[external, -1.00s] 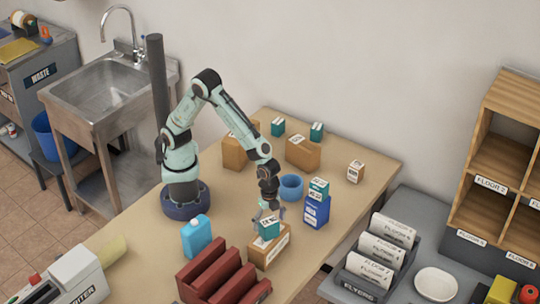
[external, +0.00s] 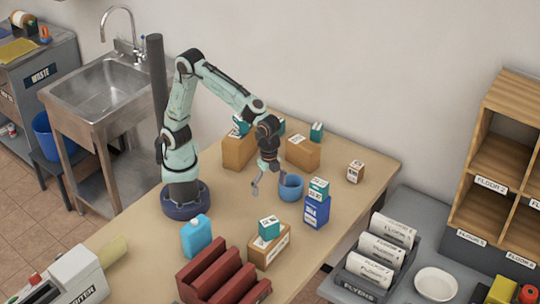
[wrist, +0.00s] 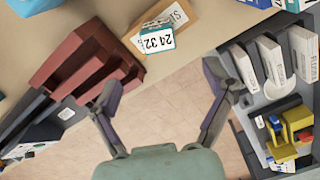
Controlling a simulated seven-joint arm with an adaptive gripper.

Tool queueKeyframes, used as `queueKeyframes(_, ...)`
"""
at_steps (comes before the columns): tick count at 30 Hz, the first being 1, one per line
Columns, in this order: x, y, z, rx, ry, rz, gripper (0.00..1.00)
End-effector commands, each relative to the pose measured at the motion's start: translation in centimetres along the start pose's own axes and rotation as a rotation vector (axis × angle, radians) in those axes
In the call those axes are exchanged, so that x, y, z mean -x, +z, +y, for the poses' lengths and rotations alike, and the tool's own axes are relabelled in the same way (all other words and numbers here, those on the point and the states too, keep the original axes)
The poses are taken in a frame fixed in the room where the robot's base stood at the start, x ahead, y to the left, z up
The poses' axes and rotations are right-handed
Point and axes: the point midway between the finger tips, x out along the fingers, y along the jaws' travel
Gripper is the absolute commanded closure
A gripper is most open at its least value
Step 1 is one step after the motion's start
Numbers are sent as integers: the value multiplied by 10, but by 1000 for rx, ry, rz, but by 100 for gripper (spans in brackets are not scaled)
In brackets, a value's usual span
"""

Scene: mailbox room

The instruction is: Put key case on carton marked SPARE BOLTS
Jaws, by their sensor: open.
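A small teal box with a white number label (external: 269,227), apparently the key case, rests on top of a brown carton (external: 268,250) near the front of the table. In the wrist view the box (wrist: 157,40) shows a number, and the carton (wrist: 182,14) shows only the start of a word; I cannot read the full marking. My gripper (external: 270,184) is open and empty, raised behind the carton and close to the blue cup. In the wrist view its fingers (wrist: 163,82) are spread apart, clear of the box.
A blue cup (external: 291,188) and a blue box (external: 317,212) topped by a teal box (external: 318,188) stand right of my gripper. Brown cartons (external: 303,153) stand behind. A light-blue jug (external: 196,238) and a red rack (external: 217,272) are in front. Bare tabletop lies between.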

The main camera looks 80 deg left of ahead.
Motion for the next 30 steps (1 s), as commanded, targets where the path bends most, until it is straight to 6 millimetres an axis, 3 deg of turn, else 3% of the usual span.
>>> queueKeyframes(2, 9, 30, -18, 122, 1, 4, 18)
queueKeyframes(5, 22, 98, -42, 386, -1, 6, 18)
queueKeyframes(6, 25, 130, -46, 507, -4, 3, 18)
queueKeyframes(9, 24, 200, -41, 796, -19, -8, 18)
queueKeyframes(13, 14, 262, -19, 1087, -41, -28, 18)
queueKeyframes(15, 8, 279, -9, 1184, -50, -37, 18)
queueKeyframes(18, 4, 289, -2, 1247, -57, -43, 18)
queueKeyframes(30, 4, 290, -2, 1250, -56, -45, 18)
